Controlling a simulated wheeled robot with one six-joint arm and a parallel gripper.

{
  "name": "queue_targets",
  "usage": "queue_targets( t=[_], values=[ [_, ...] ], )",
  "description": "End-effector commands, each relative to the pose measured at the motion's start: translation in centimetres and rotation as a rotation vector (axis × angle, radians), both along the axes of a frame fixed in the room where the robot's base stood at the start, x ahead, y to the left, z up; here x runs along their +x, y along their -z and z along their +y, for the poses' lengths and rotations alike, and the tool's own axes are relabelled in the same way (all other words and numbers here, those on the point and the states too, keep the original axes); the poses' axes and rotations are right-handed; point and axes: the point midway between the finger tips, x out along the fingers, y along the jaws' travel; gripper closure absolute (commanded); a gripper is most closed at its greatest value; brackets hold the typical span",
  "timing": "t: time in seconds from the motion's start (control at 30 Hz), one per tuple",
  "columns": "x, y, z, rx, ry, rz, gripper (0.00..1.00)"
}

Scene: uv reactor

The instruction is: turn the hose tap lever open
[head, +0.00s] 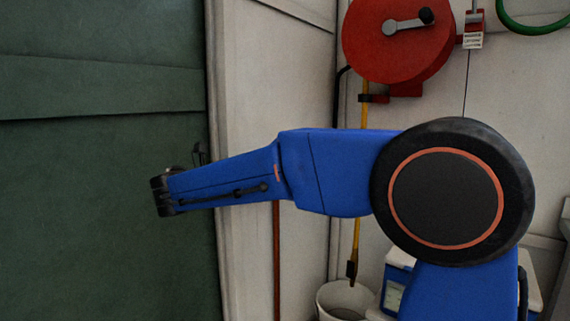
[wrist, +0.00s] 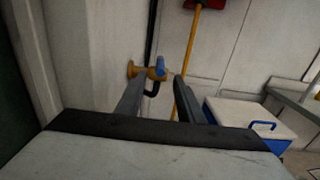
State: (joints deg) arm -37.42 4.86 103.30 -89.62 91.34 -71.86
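The hose tap (wrist: 148,73) shows in the wrist view, with a round brass flange on the pale wall and a dark curved spout below. Its short blue lever (wrist: 160,65) stands roughly upright on the brass body. My gripper (wrist: 158,84) is open, with one dark finger to each side of the tap in the picture. The lever appears between and beyond the fingertips; I see no contact, and the exact gap cannot be told. In the head view my arm reaches left and its dark end (head: 161,195) shows, but I cannot make out the tap there.
A red hose reel (head: 355,45) hangs on the wall, with a yellow pole-like line (head: 357,225) below it. A bucket (head: 325,300) and a white-and-blue box (wrist: 250,112) stand low to the right. A dark green panel (head: 100,220) fills the left.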

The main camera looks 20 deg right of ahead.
Motion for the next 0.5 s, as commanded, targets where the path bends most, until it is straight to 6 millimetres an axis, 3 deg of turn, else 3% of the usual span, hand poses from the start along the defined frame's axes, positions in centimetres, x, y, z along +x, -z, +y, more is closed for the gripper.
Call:
queue_targets(
  t=[0.5],
  values=[
    [5.1,0.0,-7.2,0.001,0.004,-0.001,0.66]
  ],
)
